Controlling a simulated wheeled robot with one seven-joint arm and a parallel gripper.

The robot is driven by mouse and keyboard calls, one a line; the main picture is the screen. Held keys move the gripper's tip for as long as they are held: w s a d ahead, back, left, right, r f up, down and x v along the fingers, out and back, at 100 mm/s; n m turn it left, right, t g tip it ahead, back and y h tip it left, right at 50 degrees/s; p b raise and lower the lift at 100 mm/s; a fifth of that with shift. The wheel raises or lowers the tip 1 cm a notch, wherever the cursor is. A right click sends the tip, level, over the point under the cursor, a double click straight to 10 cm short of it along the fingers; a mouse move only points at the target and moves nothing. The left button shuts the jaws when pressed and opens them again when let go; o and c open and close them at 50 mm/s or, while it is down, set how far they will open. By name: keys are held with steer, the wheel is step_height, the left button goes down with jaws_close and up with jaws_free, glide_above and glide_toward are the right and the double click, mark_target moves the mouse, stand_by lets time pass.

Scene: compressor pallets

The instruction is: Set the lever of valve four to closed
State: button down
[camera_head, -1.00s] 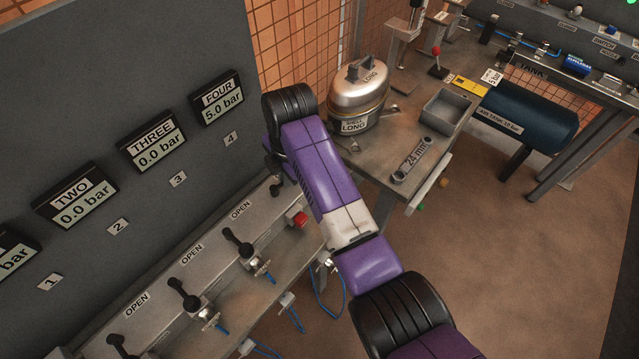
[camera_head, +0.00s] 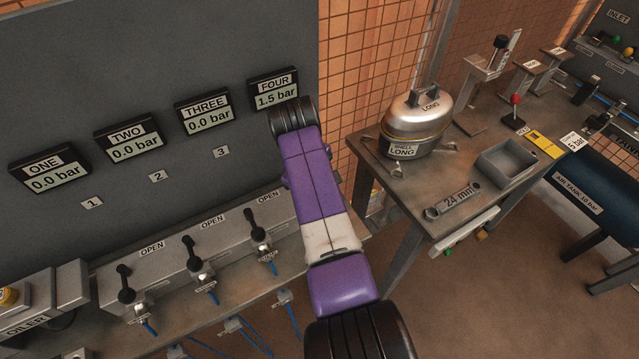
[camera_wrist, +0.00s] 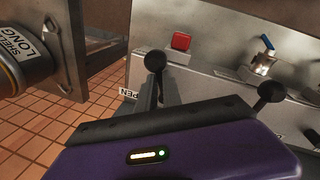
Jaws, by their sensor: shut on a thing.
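The lever of valve four (camera_wrist: 155,63), with a round black knob, stands between the fingers of my gripper (camera_wrist: 158,88) in the wrist view. The gripper is shut on it. A partly covered label (camera_wrist: 128,93), which looks like OPEN, lies beside it. In the head view my purple arm hides this lever and the gripper. The display FOUR (camera_head: 275,89) reads 1.5 bar. The levers of valves one (camera_head: 124,282), two (camera_head: 194,250) and three (camera_head: 256,225) show on the grey manifold, and their displays read 0.0 bar.
A red button (camera_wrist: 181,41) sits close behind the held lever. A neighbouring black-knobbed lever (camera_wrist: 270,92) is to the right. In the head view, a table (camera_head: 403,193) at right bears a silver domed shell (camera_head: 418,118), a grey tray (camera_head: 512,163) and a 24 mm wrench (camera_head: 452,200).

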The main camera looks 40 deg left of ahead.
steer(key=m, duration=0.2)
steer(key=s+m, duration=0.1)
steer(key=m, duration=0.2)
steer(key=shift+s+a+h+b, duration=0.2)
steer(key=shift+h+b, duration=0.1)
steer(key=shift+h, duration=0.1)
stand_by(0.4)
steer(key=c, duration=1.5)
jaws_free()
step_height(320, 180, up, 8)
steer(key=s, duration=0.1)
steer(key=shift+s+a+f+b, duration=0.15)
steer(key=shift+s+a+b, duration=0.15)
steer(key=shift+b, duration=0.1)
